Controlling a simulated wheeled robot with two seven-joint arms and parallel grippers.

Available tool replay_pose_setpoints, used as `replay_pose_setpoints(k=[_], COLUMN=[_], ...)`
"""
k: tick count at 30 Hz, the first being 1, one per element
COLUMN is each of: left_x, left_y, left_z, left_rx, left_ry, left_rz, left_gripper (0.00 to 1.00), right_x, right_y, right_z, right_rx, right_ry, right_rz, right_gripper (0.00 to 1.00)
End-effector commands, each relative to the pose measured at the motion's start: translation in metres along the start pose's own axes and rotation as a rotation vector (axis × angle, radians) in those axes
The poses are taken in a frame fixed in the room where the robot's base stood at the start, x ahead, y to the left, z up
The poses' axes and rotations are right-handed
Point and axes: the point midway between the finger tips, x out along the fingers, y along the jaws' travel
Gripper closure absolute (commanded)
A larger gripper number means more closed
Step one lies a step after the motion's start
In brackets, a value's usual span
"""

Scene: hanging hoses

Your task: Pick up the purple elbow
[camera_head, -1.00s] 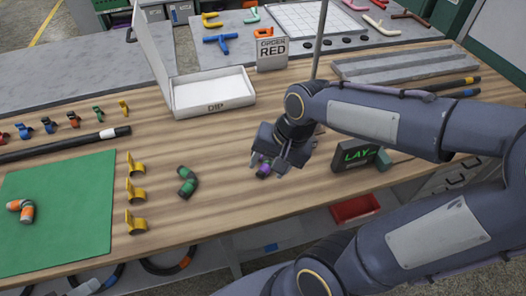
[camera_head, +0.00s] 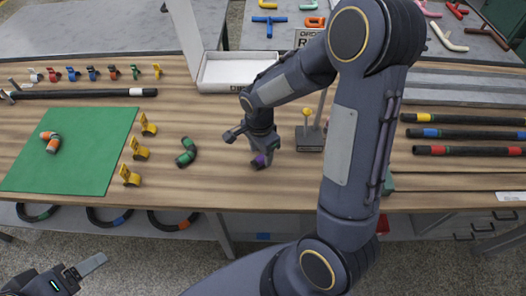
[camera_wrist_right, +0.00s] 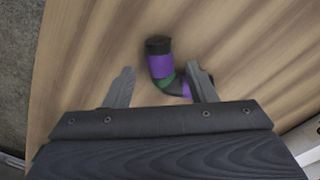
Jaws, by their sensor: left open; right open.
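The purple elbow (camera_head: 260,160) lies on the wooden table (camera_head: 220,190), under my right gripper (camera_head: 254,146). In the right wrist view the elbow (camera_wrist_right: 161,66) has black ends, purple bands and a green middle. My right gripper (camera_wrist_right: 160,80) is open there, one finger on each side. The elbow's upper end lies between and beyond the fingertips; its lower end passes behind the right finger and is partly hidden. I cannot tell whether they touch. My left gripper (camera_head: 78,274) is open and empty at the lower left, away from the table.
A green elbow (camera_head: 186,152) lies just left of my right gripper. An orange elbow (camera_head: 51,142) lies on a green mat (camera_head: 90,170). Yellow clips (camera_head: 140,150) stand beside the mat. A stand with a rod (camera_head: 310,138) is close on the right. Dark hoses (camera_head: 465,133) lie further right.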

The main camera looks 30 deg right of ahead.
Motion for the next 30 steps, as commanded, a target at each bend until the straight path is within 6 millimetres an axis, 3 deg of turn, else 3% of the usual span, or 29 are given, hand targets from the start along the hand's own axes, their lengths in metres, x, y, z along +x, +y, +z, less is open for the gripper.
replay_pose_setpoints(k=[5, 13, 24, 30], left_x=[-0.001, -0.001, -0.001, -0.001], left_y=[0.001, 0.001, 0.001, 0.001], left_z=[-0.001, -0.001, -0.001, -0.001], left_rx=[0.000, 0.000, 0.000, 0.000], left_ry=[0.000, 0.000, 0.000, 0.000], left_rz=[0.000, 0.000, 0.000, 0.000], left_gripper=[0.27, 0.27, 0.27, 0.27], right_x=[0.022, 0.024, 0.024, 0.024], right_y=[0.000, 0.000, 0.000, 0.000], right_z=[0.000, 0.000, 0.000, 0.000], right_rx=[0.000, 0.000, 0.000, 0.000], right_ry=[-0.001, -0.001, -0.001, -0.001], right_rz=[0.001, -0.001, -0.002, -0.002], right_gripper=[0.49, 0.49, 0.97, 0.98])
